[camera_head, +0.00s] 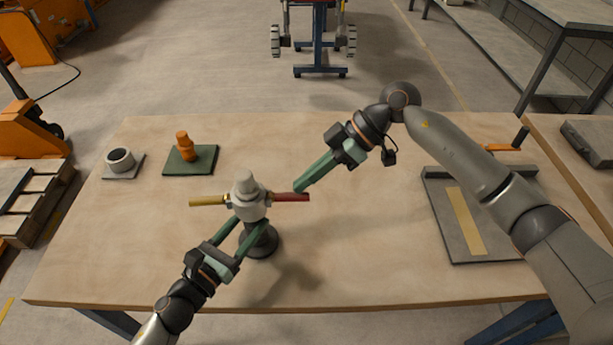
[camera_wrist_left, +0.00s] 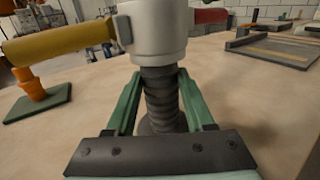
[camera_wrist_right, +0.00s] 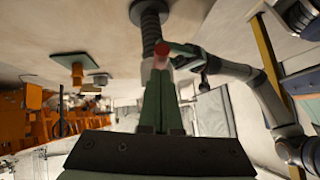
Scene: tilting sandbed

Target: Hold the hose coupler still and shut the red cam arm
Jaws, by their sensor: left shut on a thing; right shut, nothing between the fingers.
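The pale grey hose coupler (camera_head: 248,203) stands upright on a dark ribbed hose (camera_wrist_left: 163,98) rising from a round dark base on the table. The red cam arm (camera_head: 291,197) sticks out level to the right; a yellow cam arm (camera_head: 208,201) sticks out level to the left. My left gripper (camera_head: 251,226) is shut around the ribbed hose just below the coupler. My right gripper (camera_head: 299,187) is shut and empty at the outer end of the red arm. In the right wrist view the red arm's end (camera_wrist_right: 160,54) shows by the fingertips; contact is unclear.
On the wooden table (camera_head: 355,265), a grey cup on a plate (camera_head: 120,160) and an orange piece (camera_head: 184,144) on a green pad (camera_head: 190,162) stand back left. A grey tray (camera_head: 447,228) with a tan strip lies right, beneath my right arm. The middle right is clear.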

